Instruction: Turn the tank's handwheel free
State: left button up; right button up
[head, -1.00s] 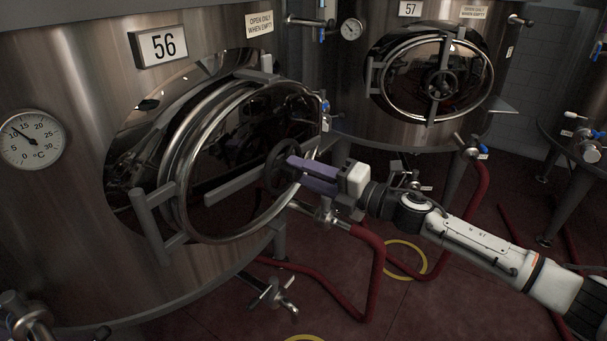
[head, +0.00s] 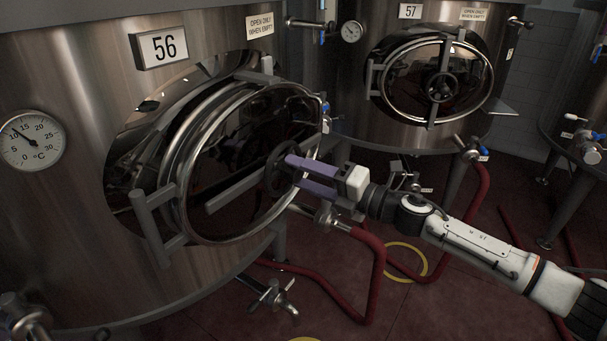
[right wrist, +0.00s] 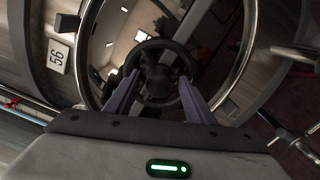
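The dark handwheel (head: 274,172) sits at the middle of the crossbar on the oval door (head: 232,150) of tank 56 (head: 80,90). My right gripper (head: 294,171), with purple fingers, is in front of the wheel with its fingertips at the rim. In the right wrist view the wheel (right wrist: 160,43) is between and beyond the widely spread fingers (right wrist: 160,82), one on each side. The fingers are open; whether they touch the rim cannot be told. The door lies against the tank. My left gripper is out of view.
Tank 57 (head: 400,130) stands behind with its own oval door and handwheel (head: 440,87). Red hoses (head: 375,270) and a yellow ring (head: 422,262) lie below my right arm. A valve (head: 272,293) sticks out under tank 56. A temperature dial (head: 31,140) is at the left.

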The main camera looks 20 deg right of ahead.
jog(key=shift+d, duration=0.15)
jog(key=b+v, duration=0.2)
jog(key=v, duration=0.8)
jog(key=shift+s, duration=0.1)
jog(key=s+a+f+m+h, duration=0.3)
jog(key=s+f+m, duration=0.2)
jog(key=f+m, duration=0.5)
jog(key=s+a+f+m+h, duration=0.3)
jog(key=s+f+m, duration=0.3)
jog(key=f, duration=0.6)
jog(key=s+a+f+m+g+h, duration=0.1)
jog(key=s+f+m+g, duration=0.1)
jog(key=s+f+m, duration=0.3)
jog(key=s+a+f+m+g+h, duration=0.1)
jog(key=s+a+f+m+g, duration=0.1)
jog(key=s+f+m, duration=0.4)
jog(key=s+f+g, duration=0.1)
jog(key=s+f, duration=0.1)
jog(key=s, duration=0.3)
jog(key=shift+s+a+f+g, duration=0.2)
jog(key=shift+a+f+g, duration=0.1)
jog(key=shift+f, duration=0.1)
